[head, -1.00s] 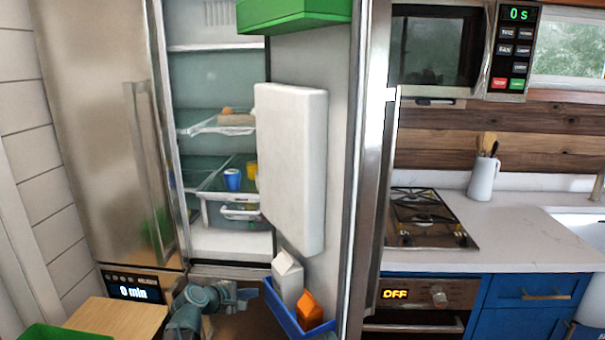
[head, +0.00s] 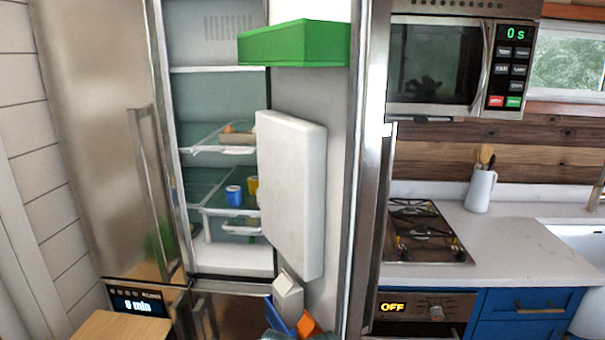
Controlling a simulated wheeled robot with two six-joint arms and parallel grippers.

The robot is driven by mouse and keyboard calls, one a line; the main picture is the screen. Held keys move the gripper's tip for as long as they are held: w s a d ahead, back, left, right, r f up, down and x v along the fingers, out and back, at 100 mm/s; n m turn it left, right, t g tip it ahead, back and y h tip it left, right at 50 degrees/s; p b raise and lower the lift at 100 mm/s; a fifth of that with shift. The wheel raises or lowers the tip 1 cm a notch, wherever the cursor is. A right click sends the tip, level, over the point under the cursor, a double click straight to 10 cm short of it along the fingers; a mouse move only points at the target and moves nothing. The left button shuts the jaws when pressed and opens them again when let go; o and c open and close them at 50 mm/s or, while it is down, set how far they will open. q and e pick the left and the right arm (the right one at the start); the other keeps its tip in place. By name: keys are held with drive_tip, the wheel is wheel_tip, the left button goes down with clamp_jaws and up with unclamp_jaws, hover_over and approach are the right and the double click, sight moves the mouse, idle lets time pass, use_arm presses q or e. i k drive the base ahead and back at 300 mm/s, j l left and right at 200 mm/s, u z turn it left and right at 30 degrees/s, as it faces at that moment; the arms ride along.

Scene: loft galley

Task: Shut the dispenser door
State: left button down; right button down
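The fridge's right door (head: 340,150) stands open, with its inner face toward me. A thick white panel (head: 292,190) is fixed on that face; I take this door to be the dispenser door. It carries a green bin (head: 293,45) at the top and a blue bin (head: 279,318) low down. A grey-blue piece of my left arm (head: 277,334) just shows at the bottom edge, by the blue bin. Its fingertips cannot be made out. My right gripper is not in view.
The fridge's left door (head: 100,150) is shut. Shelves inside hold a blue cup (head: 234,196) and a yellow one. A white carton (head: 287,287) and an orange carton (head: 307,322) are at the blue bin. A wooden board (head: 115,322) is at lower left; the counter (head: 515,240) is right.

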sight(323, 131)
drive_tip(key=l+u, duration=0.2)
drive_tip(key=l, duration=0.25)
drive_tip(key=l+u, duration=0.25)
drive_tip(key=l, duration=0.25)
drive_tip(key=l+u, duration=0.2)
drive_tip(key=l, duration=0.25)
drive_tip(key=k+l+u, duration=0.1)
drive_tip(key=l+u, duration=0.15)
drive_tip(key=l, duration=0.2)
drive_tip(key=k+l+u, duration=0.2)
drive_tip(key=l, duration=0.25)
drive_tip(key=k+l+u, duration=0.1)
drive_tip(key=l+u, duration=0.15)
drive_tip(key=l, duration=0.2)
